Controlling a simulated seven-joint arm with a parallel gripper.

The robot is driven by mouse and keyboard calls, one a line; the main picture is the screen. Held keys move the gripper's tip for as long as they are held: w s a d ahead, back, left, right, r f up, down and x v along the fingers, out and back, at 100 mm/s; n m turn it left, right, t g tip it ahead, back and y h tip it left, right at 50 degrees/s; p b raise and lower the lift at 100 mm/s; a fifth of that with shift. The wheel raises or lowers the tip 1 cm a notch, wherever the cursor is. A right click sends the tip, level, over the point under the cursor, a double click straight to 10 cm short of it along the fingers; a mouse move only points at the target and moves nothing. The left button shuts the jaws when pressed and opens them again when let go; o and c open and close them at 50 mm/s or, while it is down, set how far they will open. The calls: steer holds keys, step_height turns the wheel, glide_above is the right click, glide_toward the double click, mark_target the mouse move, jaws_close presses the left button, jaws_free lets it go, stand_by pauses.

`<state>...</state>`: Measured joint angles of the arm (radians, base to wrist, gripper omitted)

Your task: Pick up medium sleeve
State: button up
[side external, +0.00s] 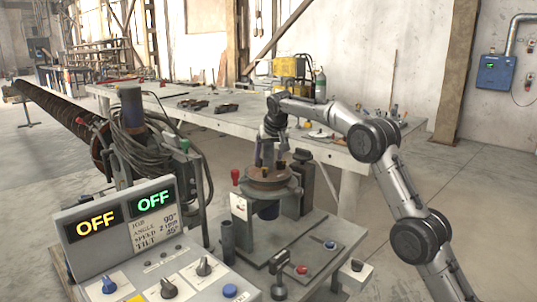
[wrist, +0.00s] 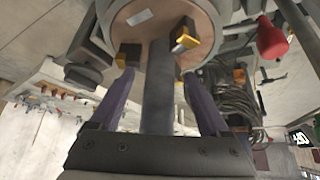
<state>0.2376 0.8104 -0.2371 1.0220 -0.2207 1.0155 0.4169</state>
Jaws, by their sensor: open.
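A grey upright tube (wrist: 158,88), which looks like the sleeve, stands at the round brown turntable plate (side external: 268,176). The plate also fills the top of the wrist view (wrist: 165,22). My gripper (side external: 269,162) points down over the plate. Its fingers are open, one on each side of the tube, with gaps visible in the wrist view (wrist: 156,50). The fingertips are close to the plate. In the side view the tube is mostly hidden by the fingers. A short dark cylinder (side external: 227,236) stands left of the turntable; I cannot tell its size class.
A control console (side external: 150,230) with two OFF displays stands at the front left. A red-knobbed lever (side external: 235,177) is just left of the plate. A dark block post (side external: 303,190) is at its right. Coiled cables (side external: 145,135) hang behind left. A long bench (side external: 230,120) runs behind.

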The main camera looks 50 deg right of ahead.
jaws_close()
steer(key=shift+r, duration=0.15)
stand_by(0.4)
steer(key=shift+r, duration=0.15)
